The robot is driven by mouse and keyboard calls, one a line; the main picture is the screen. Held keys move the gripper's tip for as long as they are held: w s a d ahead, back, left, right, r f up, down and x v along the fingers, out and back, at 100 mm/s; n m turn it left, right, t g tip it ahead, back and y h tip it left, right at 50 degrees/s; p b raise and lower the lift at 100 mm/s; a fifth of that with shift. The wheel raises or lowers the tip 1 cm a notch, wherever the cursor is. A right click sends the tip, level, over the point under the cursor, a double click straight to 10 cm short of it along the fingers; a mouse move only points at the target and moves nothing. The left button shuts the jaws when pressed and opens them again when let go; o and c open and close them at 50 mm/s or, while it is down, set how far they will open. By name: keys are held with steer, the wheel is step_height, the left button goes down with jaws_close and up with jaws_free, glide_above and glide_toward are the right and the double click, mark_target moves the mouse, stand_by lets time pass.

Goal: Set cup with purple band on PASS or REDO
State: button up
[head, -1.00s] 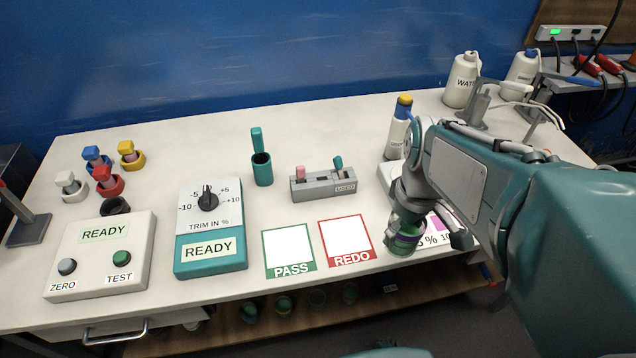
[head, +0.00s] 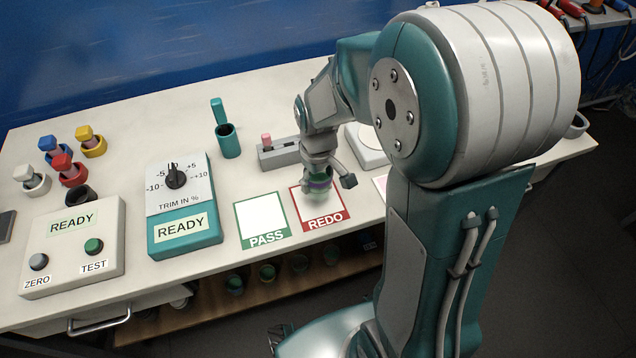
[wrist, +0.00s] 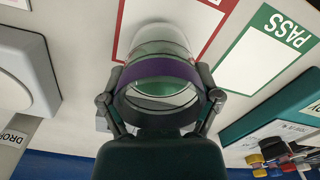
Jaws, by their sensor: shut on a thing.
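The clear cup with the purple band (wrist: 161,82) is between the fingers of my gripper (wrist: 160,97) in the wrist view, with green at its bottom. My gripper is shut on it. In the head view the cup (head: 319,185) is over the REDO square (head: 334,214), partly hidden by my gripper (head: 322,178). I cannot tell whether its base touches the square. The PASS square (head: 262,222) lies just left of REDO and is empty. Both squares also show in the wrist view, REDO by its red border (wrist: 207,38) and PASS by its green border (wrist: 262,58).
A teal trim box (head: 184,231) and a READY box with buttons (head: 75,247) stand to the left. A grey rack (head: 278,153) and a teal holder (head: 228,142) are behind the squares. Several colored plugs stand back left. A white device (head: 366,148) is behind right.

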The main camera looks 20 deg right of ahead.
steer(key=shift+s+a+f, duration=0.1)
steer(key=shift+f, duration=0.7)
steer(key=shift+a+f, duration=0.15)
steer(key=shift+f, duration=0.1)
steer(key=shift+a, duration=0.2)
steer(key=o, duration=1.1)
steer(key=shift+d+f, duration=0.1)
steer(key=shift+d, duration=0.2)
steer(key=shift+a, duration=0.1)
step_height(320, 180, up, 12)
steer(key=f, duration=0.1)
steer(key=shift+s+r+m+t, duration=0.85)
steer(key=shift+s+r, duration=0.65)
steer(key=shift+s, duration=0.9)
steer(key=shift+s+r+m+t, duration=0.7)
steer(key=shift+s+r+t, duration=0.65)
steer(key=shift+s, duration=1)
steer(key=shift+s+r+m+t, duration=0.75)
steer(key=shift+s+r, duration=0.95)
steer(key=shift+s, duration=0.7)
